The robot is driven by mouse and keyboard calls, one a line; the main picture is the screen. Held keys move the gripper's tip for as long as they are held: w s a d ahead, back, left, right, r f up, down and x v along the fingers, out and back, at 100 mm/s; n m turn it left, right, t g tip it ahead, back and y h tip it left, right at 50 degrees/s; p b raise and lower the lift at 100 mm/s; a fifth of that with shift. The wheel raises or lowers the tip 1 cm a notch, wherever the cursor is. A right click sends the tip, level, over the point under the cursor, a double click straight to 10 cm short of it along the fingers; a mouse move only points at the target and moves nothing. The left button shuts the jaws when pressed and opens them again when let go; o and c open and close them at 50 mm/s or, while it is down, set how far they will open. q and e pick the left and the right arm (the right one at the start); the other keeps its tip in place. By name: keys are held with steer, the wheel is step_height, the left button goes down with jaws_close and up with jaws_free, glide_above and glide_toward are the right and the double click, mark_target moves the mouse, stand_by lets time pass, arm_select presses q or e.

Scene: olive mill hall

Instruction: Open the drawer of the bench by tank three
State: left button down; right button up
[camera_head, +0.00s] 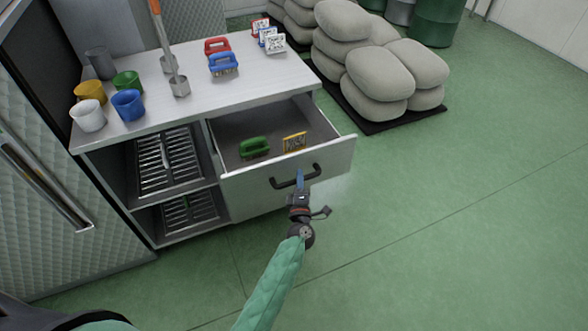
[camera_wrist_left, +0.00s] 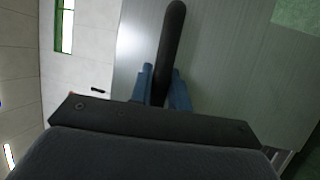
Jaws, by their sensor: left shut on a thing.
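The bench (camera_head: 215,113) stands at the left in the head view. Its drawer (camera_head: 245,190) is pulled out, and its inside shows from above. A green brush (camera_head: 254,147) and a yellow framed card (camera_head: 294,142) are in the drawer. My left gripper (camera_head: 299,181) is at the drawer's dark bar handle (camera_head: 283,183). In the left wrist view its two blue fingers (camera_wrist_left: 163,88) are shut around the handle (camera_wrist_left: 171,40), which runs between them. The drawer front fills much of that view behind the handle. My right gripper is not in view.
Open shelves with racks (camera_head: 165,163) are left of the drawer. Sacks (camera_head: 380,78) lie on a dark pallet behind. The green floor at right is clear.

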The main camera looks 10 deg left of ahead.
arm_select(q)
steer(key=shift+s+d+f, duration=0.1)
steer(key=shift+s+d, duration=0.25)
steer(key=shift+s, duration=0.15)
steer(key=c, duration=1.3)
jaws_free()
steer(key=shift+v, duration=3.9)
